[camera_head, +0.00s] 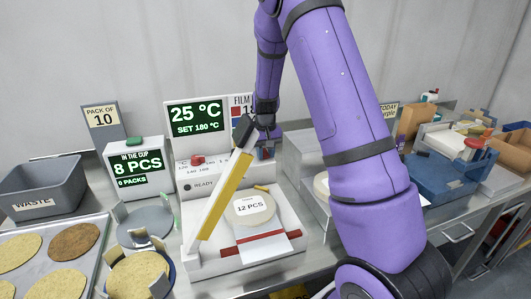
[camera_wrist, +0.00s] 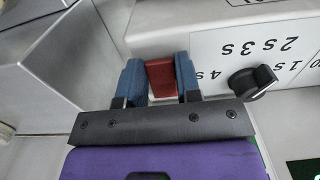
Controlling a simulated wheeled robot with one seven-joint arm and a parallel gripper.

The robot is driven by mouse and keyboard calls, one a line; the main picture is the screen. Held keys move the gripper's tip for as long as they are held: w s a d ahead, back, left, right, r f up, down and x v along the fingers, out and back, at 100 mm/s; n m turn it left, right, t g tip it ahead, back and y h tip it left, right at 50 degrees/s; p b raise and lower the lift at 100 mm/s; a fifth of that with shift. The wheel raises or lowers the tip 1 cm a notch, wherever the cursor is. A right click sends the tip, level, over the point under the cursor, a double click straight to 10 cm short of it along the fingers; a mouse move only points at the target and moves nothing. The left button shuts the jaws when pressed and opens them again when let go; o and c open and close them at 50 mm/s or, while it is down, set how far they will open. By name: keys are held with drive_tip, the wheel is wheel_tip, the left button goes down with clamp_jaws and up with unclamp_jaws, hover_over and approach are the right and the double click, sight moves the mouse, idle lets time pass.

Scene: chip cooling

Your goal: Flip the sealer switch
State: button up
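The sealer (camera_head: 210,262) is a white machine with a display reading 25 °C, SET 180 °C, and a raised bar (camera_head: 222,200) with a yellow strip. My gripper (camera_head: 264,151) is at the right end of its upper panel, behind the top of the bar. In the wrist view, the blue fingers (camera_wrist: 160,78) stand on either side of a small red switch (camera_wrist: 160,77) and appear to touch both its sides. The switch's lower part and its on/off position are hard to make out. A black dial knob (camera_wrist: 252,82) with time marks is beside the right finger.
A round pack labelled 12 PCS (camera_head: 249,208) lies on the sealer bed. A scale display (camera_head: 139,168), grey waste bin (camera_head: 40,188) and tray of chips (camera_head: 50,250) stand left.

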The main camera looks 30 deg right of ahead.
drive_tip(key=c, duration=0.3)
drive_tip(key=shift+w+r+g, duration=0.15)
drive_tip(key=shift+g, duration=0.55)
drive_tip(key=o, duration=0.9)
wheel_tip(320, 180, up, 11)
drive_tip(key=w, duration=0.1)
drive_tip(key=shift+w+d, duration=0.15)
drive_tip(key=shift+d, duration=0.1)
